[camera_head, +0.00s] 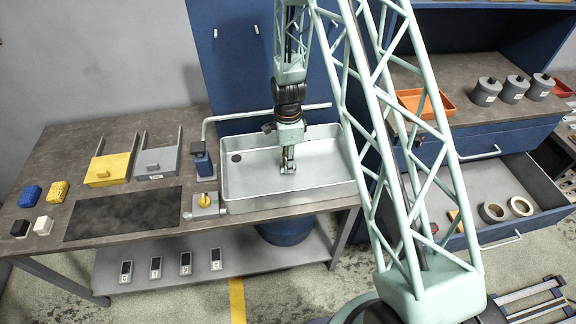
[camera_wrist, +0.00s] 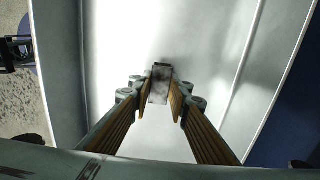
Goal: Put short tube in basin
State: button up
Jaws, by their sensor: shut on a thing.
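The basin (camera_head: 245,205) is a wide, shallow metal sink set in the workbench. Its pale floor and walls also fill much of the wrist view (camera_wrist: 215,40). My gripper (camera_head: 288,163) points down inside the basin's outline, near its middle. In the wrist view my gripper (camera_wrist: 160,98) is shut on the short tube (camera_wrist: 159,82), a small mottled grey piece between the fingertips. The fingers hide the tube's sides. I cannot tell whether the tube touches the basin floor.
A faucet pipe (camera_head: 262,114) runs along the basin's back. A box with a yellow knob (camera_head: 205,201) stands at its left. Yellow (camera_head: 108,169) and grey (camera_head: 158,161) trays sit farther left. An open drawer (camera_head: 490,165) holding rolls is at right.

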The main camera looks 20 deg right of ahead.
jog(key=shift+f, duration=0.65)
jog(key=shift+f, duration=0.2)
jog(key=o, duration=0.8)
jog(key=shift+o, duration=0.2)
jog(key=shift+r, duration=0.2)
jog(key=shift+r+b, duration=0.55)
jog(key=shift+r, duration=5.45)
